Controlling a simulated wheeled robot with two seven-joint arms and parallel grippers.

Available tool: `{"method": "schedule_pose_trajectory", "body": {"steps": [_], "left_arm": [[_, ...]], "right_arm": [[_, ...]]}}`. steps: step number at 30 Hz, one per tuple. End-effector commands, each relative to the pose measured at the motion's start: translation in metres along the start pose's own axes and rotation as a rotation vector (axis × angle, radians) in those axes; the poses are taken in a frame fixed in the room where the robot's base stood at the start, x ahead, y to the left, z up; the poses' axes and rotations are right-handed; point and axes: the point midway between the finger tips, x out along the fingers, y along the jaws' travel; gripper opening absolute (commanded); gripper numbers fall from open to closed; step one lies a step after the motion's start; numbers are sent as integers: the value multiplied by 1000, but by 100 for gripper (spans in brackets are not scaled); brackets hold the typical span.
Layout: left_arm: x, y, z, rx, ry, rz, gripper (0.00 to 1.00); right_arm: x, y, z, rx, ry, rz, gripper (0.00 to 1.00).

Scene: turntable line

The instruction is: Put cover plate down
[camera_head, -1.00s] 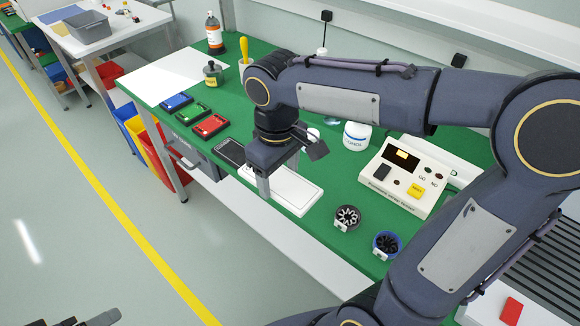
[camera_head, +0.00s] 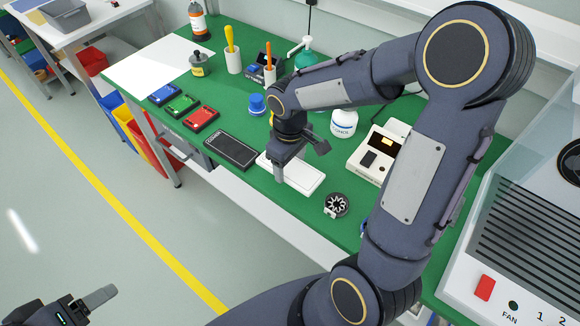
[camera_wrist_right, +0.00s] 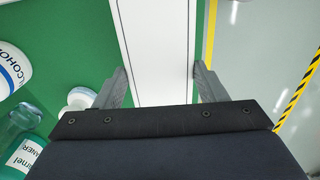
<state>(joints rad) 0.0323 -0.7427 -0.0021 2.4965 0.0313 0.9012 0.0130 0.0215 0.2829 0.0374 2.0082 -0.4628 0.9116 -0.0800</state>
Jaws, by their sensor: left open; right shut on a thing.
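The cover plate appears to be the flat white plate (camera_head: 304,178) at the front of the green bench, right of a dark flat tray (camera_head: 232,151). My right gripper (camera_head: 278,176) points down at its left end. In the right wrist view the white plate (camera_wrist_right: 165,45) runs between the two fingers of my right gripper (camera_wrist_right: 160,88), which is shut on it. Whether its underside touches the bench is hard to tell. My left gripper (camera_head: 98,300) is open and empty over the floor at the lower left; it is partly cut off.
Red (camera_head: 201,118), green (camera_head: 183,105) and blue (camera_head: 165,94) trays lie left of the dark tray. A round black part (camera_head: 337,205) sits right of the plate. A white bottle (camera_head: 344,123) and a tester box (camera_head: 372,152) stand behind.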

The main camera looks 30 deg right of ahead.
Motion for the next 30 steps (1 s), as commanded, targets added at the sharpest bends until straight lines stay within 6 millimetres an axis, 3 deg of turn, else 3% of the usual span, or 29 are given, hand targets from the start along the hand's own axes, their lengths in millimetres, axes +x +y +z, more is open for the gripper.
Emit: {"method": "schedule_pose_trajectory", "body": {"steps": [8, 13, 26, 27, 30], "left_arm": [[-2, 1, -1, 0, 0, 0, 67], [-1, 0, 0, 0, 0, 0, 67], [3, -1, 1, 0, 0, 0, 67], [2, -1, 1, 0, 0, 0, 67], [2, -1, 1, 0, 0, 0, 67]], "right_arm": [[22, 15, -11, 0, -2, -1, 38], [47, 14, -10, -1, -3, -1, 38], [55, 14, -10, 0, 1, 0, 38], [54, 14, -10, 0, 1, 0, 68], [54, 14, -10, 0, 1, 0, 81]]}}
